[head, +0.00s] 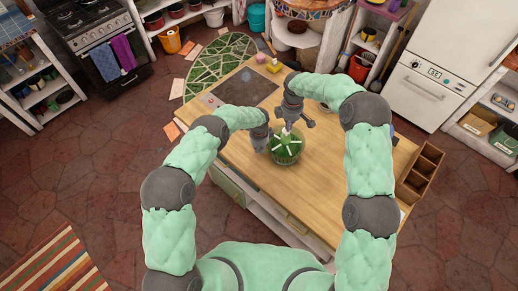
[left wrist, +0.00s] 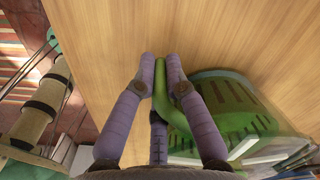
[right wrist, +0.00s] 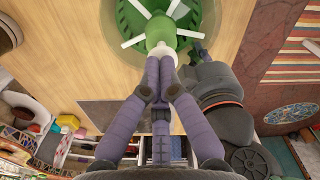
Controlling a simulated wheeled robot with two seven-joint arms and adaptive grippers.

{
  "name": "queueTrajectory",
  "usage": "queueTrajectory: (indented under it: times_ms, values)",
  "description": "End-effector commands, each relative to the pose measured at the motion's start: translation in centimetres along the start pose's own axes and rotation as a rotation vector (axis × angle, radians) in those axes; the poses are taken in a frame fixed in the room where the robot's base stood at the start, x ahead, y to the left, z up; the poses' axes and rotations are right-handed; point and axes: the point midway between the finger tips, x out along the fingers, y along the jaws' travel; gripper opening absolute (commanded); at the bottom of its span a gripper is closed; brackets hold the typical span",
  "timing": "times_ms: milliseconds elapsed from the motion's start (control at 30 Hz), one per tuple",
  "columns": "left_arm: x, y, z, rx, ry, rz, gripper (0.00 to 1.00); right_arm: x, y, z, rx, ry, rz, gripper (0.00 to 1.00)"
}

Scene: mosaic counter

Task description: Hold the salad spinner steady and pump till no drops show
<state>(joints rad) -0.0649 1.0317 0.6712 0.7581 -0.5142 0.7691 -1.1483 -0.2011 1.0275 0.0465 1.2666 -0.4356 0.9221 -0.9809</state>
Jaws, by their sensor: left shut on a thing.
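The green salad spinner (head: 286,151) stands on the wooden counter, with white spokes on its top. My left gripper (head: 261,143) is at its left side, shut on its green handle, which shows between the fingers in the left wrist view (left wrist: 176,82). My right gripper (head: 289,122) is above the spinner with its fingers together. In the right wrist view its fingertips (right wrist: 160,60) are at the white-and-green pump knob (right wrist: 161,32); I cannot tell whether they press on it. Drops are too small to make out.
The wooden counter (head: 330,185) is largely bare to the right of the spinner. A dark-topped panel (head: 240,90) lies at its far left, with small yellow and pink blocks (head: 273,66) behind. A divided wooden box (head: 424,168) stands at the right edge.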

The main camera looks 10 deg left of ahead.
Motion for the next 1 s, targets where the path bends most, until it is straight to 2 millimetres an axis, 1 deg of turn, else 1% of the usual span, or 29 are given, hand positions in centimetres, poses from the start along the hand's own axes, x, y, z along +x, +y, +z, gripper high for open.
queueTrajectory:
  times_ms: [33,600,700,900,933,967,1000]
  values:
    - [1.0,1.0,-0.1,0.005,-0.001,0.021,0.0,-0.3,0.1,0.0,0.0,0.001,0.002,0.0]
    - [1.0,1.0,-0.1,0.006,-0.001,0.021,0.0,-5.1,0.0,-0.1,0.0,0.001,0.003,0.0]
    - [1.0,1.0,-0.1,0.006,-0.001,0.021,0.0,-5.5,0.0,0.0,0.0,0.0,0.0,0.0]
    - [1.0,1.0,-0.1,0.006,-0.001,0.022,0.0,-5.6,0.0,0.0,0.0,0.0,0.0,0.0]
    - [1.0,1.0,-0.1,0.006,-0.001,0.022,0.16,-5.6,0.0,0.0,0.0,0.0,0.0,0.0]
    - [1.0,1.0,-0.1,0.006,-0.001,0.022,0.24,-5.6,0.0,0.0,0.0,0.0,0.0,0.0]
    - [1.0,1.0,-0.1,0.005,-0.001,0.021,0.36,-5.6,0.0,0.0,0.0,0.0,0.0,0.0]
